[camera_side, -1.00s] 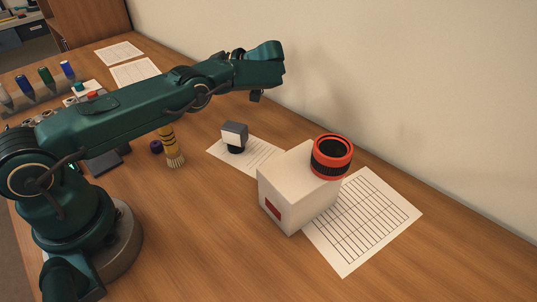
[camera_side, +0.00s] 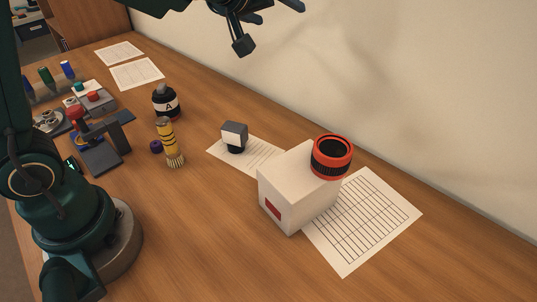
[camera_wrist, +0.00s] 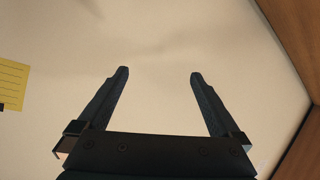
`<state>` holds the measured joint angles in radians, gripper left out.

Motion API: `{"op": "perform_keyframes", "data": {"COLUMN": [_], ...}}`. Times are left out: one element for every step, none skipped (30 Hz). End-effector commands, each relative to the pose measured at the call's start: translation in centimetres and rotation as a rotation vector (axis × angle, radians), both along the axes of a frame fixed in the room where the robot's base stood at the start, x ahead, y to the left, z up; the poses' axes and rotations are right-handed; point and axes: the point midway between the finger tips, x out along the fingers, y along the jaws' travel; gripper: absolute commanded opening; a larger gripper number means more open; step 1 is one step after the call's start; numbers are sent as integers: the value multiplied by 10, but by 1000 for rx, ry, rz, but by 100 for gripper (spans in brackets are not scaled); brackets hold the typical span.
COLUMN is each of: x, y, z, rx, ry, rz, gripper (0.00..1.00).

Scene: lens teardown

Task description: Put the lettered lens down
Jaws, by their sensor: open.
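The lettered lens (camera_side: 166,102) is a black cylinder with a white band marked "A". In the side view it stands upright on the wooden table, behind the yellow-handled brush. My gripper (camera_side: 278,10) is high above the table near the wall, well apart from the lens, and partly cut off by the top edge. In the wrist view my gripper (camera_wrist: 158,75) has its two fingers spread wide with nothing between them, facing the bare wall. The lens does not show in the wrist view.
A white box (camera_side: 287,195) carries a red-ringed black lens (camera_side: 332,157). A gridded sheet (camera_side: 365,220) lies beside it. The brush (camera_side: 168,143), a purple cap (camera_side: 156,146), a small stamp-like block (camera_side: 235,136) and a dark stand (camera_side: 100,150) are nearby. The front table is clear.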

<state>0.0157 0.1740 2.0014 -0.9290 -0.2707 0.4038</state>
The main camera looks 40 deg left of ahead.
Motion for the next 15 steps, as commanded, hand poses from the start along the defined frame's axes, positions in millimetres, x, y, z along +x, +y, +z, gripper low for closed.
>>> {"op": "perform_keyframes", "data": {"x": [-17, -28, -45, -58, -72, -92, -108, -124, -146, -162, -178, -197, -211, -224, -239], "y": [-20, -31, -45, -55, -63, -73, -78, -82, -86, -87, -86, -85, -82, -79, -75], "z": [9, 11, 12, 11, 9, 4, -1, -6, -15, -21, -29, -38, -45, -52, -60], "rx": [-6, -8, -6, -1, 5, 16, 28, 40, 61, 78, 92, 115, 132, 148, 167], "ry": [12, 28, 56, 81, 108, 152, 186, 223, 275, 316, 357, 411, 449, 485, 529], "rz": [-90, -145, -213, -260, -305, -359, -395, -427, -462, -483, -499, -514, -519, -522, -522], "gripper": [100, 100, 100, 100, 100, 100, 100, 100, 100, 100, 100, 100, 100, 100, 100]}}
